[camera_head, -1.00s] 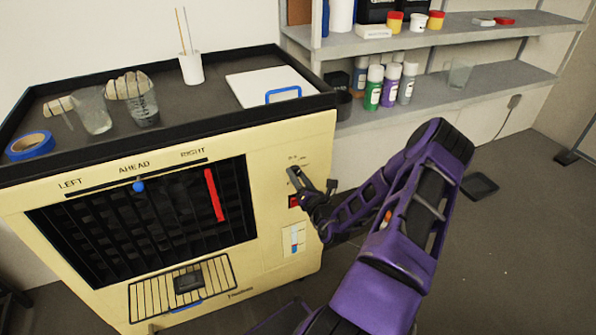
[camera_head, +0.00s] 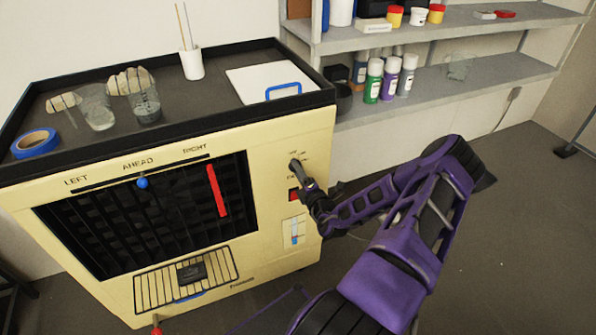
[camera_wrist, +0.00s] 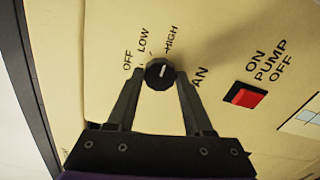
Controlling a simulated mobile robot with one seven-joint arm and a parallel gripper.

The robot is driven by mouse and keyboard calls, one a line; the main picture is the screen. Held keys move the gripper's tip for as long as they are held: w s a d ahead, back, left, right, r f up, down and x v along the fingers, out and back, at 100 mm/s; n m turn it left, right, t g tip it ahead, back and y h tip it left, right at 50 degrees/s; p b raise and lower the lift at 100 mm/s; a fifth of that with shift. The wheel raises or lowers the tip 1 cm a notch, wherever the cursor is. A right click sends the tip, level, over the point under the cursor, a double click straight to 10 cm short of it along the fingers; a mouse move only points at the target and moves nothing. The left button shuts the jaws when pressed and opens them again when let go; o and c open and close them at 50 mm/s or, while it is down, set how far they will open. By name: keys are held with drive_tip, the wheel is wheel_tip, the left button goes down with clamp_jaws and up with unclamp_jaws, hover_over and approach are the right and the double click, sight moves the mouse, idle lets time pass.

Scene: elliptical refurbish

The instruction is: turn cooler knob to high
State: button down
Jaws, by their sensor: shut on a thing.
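The cooler (camera_head: 274,150) is a cream cabinet with a dark louvred front. Its round black knob (camera_wrist: 158,75) sits on the upper right panel, with OFF, LOW and HIGH printed around it. The white mark on the knob points up in the wrist view, roughly toward HIGH; its exact setting is hard to tell. My gripper (camera_wrist: 160,73) is shut on the knob, one finger on each side. In the head view my gripper (camera_head: 298,170) reaches the panel from the right and hides the knob.
A red pump switch (camera_wrist: 245,95) lies right of the knob in the wrist view. The cooler's top (camera_head: 200,100) holds glass beakers, blue tape (camera_head: 34,143) and a white cup (camera_head: 192,64). A shelf (camera_head: 440,92) with spray cans stands behind my arm.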

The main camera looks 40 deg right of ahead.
drive_tip(key=shift+a, duration=0.1)
idle(0.3)
drive_tip(key=shift+c, duration=1.5)
unclamp_jaws()
drive_tip(key=shift+s, duration=0.1)
drive_tip(key=v, duration=1.7)
drive_tip(key=shift+s, duration=0.15)
